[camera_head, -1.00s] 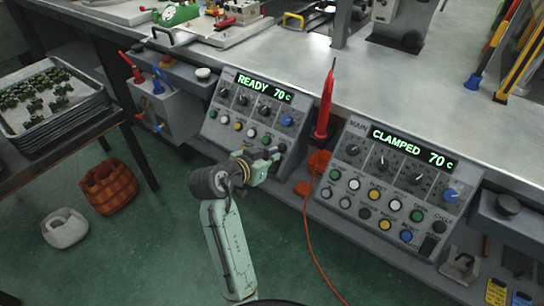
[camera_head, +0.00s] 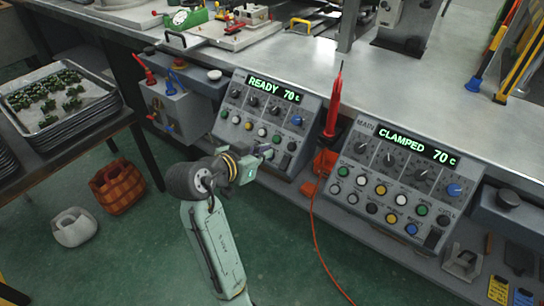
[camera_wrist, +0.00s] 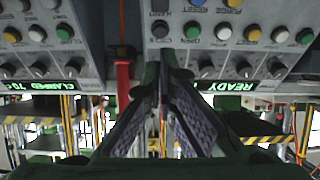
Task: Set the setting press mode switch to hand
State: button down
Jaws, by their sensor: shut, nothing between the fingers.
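The left control panel (camera_head: 262,122) reads READY 70c in the head view, with dark knobs, a blue knob (camera_head: 297,121) and rows of coloured buttons. It shows upside down on the right of the wrist view (camera_wrist: 240,50). The right panel (camera_head: 400,178), marked MAIN, reads CLAMPED 70c. I cannot read which knob is the mode switch. My gripper (camera_head: 268,154) is in front of the READY panel's lower right part and hides some of it. In the wrist view my gripper (camera_wrist: 162,72) has its fingers together and empty; contact with the panel cannot be told.
A red tool (camera_head: 334,105) stands between the panels, its orange cable (camera_head: 312,230) hanging to the floor. A grey box with red and blue levers (camera_head: 180,110) is left of the READY panel. A tray of green parts (camera_head: 60,105) stands far left. The metal bench top (camera_head: 430,95) lies behind.

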jog(key=shift+s+a+r, duration=0.6)
jog(key=shift+s+r, duration=0.25)
jog(key=shift+r, duration=0.05)
